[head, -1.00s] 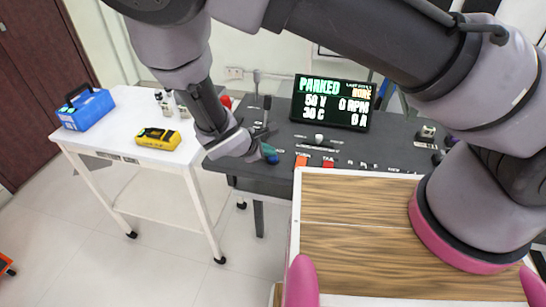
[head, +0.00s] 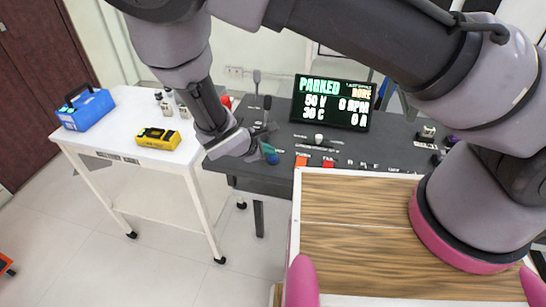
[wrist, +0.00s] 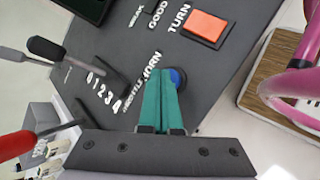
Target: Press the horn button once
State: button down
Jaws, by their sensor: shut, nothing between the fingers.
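The horn button is a round blue cap (wrist: 178,79) beside the white HORN label (wrist: 151,67) on the dark console (head: 390,150). My gripper (wrist: 162,72) has its green fingers together and empty. In the wrist view the fingertips overlap the left side of the blue cap and hide part of it. I cannot tell whether they touch it or whether it is pushed in. In the head view my gripper (head: 269,148) is over the near left edge of the console.
An orange TURN button (wrist: 206,25) is close by. Levers, one red-handled (wrist: 16,145), stand at the left in the wrist view. A display (head: 332,102) reads PARKED, 50 V, 30 C, 0 RPM. A white table (head: 125,110) holds a blue box and a yellow meter.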

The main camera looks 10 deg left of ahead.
aim_at(270, 159)
jog(key=shift+r, duration=0.45)
jog(key=shift+r, duration=0.1)
jog(key=shift+r, duration=2.45)
